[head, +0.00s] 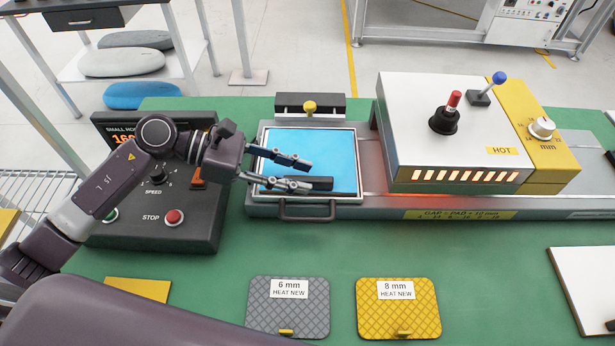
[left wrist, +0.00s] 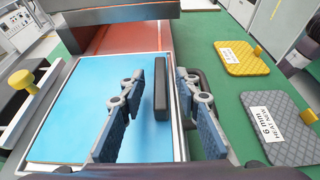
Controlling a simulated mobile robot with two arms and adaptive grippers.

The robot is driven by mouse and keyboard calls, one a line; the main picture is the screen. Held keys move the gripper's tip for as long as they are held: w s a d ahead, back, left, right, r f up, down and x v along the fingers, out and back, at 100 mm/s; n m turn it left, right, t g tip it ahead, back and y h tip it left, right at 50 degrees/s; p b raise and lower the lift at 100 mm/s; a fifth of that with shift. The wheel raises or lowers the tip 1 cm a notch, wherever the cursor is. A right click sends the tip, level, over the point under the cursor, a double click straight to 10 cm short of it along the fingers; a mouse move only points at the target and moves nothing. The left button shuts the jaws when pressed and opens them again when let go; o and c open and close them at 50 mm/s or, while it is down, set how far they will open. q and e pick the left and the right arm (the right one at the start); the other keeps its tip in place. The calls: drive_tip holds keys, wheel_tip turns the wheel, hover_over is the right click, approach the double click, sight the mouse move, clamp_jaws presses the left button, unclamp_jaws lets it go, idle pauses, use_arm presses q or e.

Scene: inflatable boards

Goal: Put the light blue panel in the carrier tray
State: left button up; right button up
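The light blue panel (head: 335,150) lies flat inside the rim of the metal carrier tray (head: 262,138), as far as I can see. It fills most of the tray in the left wrist view (left wrist: 85,105). A dark bar (head: 321,183) is on the panel near its front edge; it also shows in the left wrist view (left wrist: 161,90). My left gripper (head: 308,174) is over the panel with its fingers apart. In the left wrist view the bar appears between the fingers, nearer the right one, with gaps visible. The right gripper is not in view.
The lit heater housing (head: 450,135) stands right of the tray. A yellow knob (head: 309,107) is behind the tray and a handle (head: 307,212) in front. A control box (head: 160,220) stands left. Grey (head: 288,312) and yellow (head: 398,312) pads lie in front on the green table.

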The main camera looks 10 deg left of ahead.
use_arm(q)
drive_tip(key=b+v, duration=0.2)
drive_tip(key=v, duration=0.6)
drive_tip(key=shift+s+a+f, duration=0.1)
drive_tip(key=shift+a, duration=0.15)
drive_tip(key=shift+s+a+r, duration=0.1)
drive_tip(key=shift+a+r, duration=0.25)
drive_tip(key=shift+a, duration=0.15)
